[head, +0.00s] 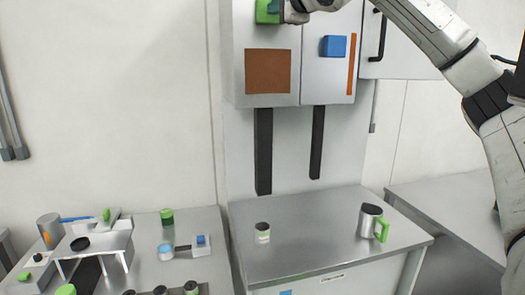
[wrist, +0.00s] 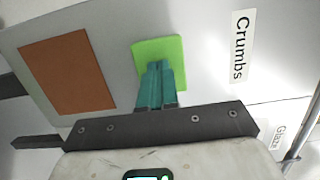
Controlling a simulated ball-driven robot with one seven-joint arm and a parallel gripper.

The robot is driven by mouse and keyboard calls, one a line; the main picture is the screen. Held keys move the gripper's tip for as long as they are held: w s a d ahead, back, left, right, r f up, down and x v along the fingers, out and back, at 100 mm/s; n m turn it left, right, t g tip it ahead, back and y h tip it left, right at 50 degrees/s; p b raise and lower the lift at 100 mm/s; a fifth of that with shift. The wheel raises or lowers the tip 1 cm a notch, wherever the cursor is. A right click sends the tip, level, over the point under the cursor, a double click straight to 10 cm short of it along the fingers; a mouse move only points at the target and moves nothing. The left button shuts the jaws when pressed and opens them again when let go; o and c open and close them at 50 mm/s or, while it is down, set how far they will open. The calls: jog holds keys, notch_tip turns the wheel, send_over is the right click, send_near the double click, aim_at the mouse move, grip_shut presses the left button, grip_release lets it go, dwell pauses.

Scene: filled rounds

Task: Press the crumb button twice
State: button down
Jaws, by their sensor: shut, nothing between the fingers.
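The crumb button is a bright green square (wrist: 172,50) on a light grey panel. Beside it in the wrist view is a white label reading "Crumbs" (wrist: 242,46). It also shows at the top edge of the head view (head: 265,12), partly covered by my gripper. My gripper (wrist: 159,68) has its teal fingers shut together and empty. The fingertips lie over the green button's face. I cannot tell whether they touch it or whether it is pushed in.
A brown square panel (head: 267,72) sits below the green button. A blue button (head: 333,46) is on the neighbouring unit, and a "Glaze" label (wrist: 279,138) shows. Below, a grey counter (head: 310,255) holds a green-handled mug (head: 371,221) and a small jar (head: 262,232).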

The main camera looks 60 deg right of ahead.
jog(key=shift+w+d, duration=0.35)
jog(key=shift+d, duration=0.1)
jog(key=shift+w+d, duration=0.1)
jog(key=shift+f, duration=0.1)
jog(key=w+a+b+v, duration=0.1)
jog(key=b+v, duration=0.4)
jog(key=v, duration=0.2)
jog(key=shift+s+a, duration=0.2)
dwell(0.5)
jog(key=shift+w, duration=0.1)
dwell(0.7)
